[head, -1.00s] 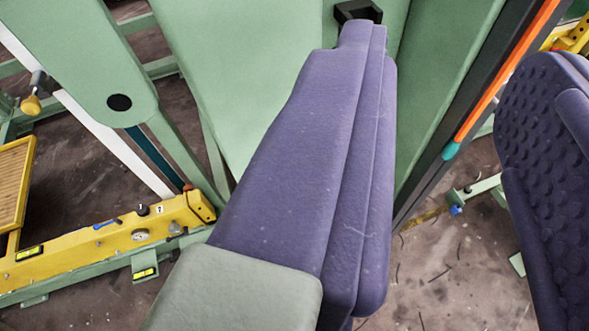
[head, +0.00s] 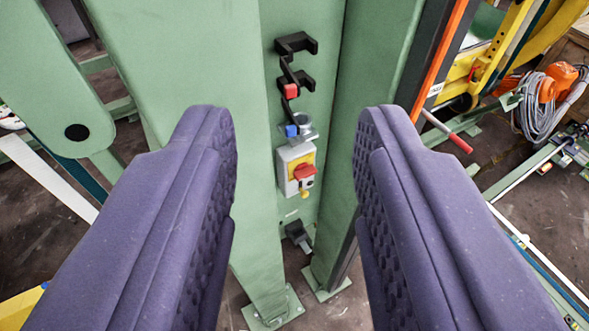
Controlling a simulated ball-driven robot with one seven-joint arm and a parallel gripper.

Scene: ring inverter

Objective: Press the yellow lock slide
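My gripper (head: 296,125) is open and empty, with one purple padded finger at the left and one at the right. In the gap between the fingers, farther off, a grey switch box (head: 284,172) sits on a green column. It has a yellow plate and a red rotary knob (head: 305,171). A small yellow piece (head: 304,194), apparently the lock slide, sticks out just below the knob. It is too small to tell its position. Neither finger touches the box.
Above the box are black hooks (head: 296,44), a red block (head: 291,91) and a blue connector (head: 291,131). A black fitting (head: 298,234) is low on the column. Green panels stand left and right. Coiled cable with orange parts (head: 545,95) lies at the far right.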

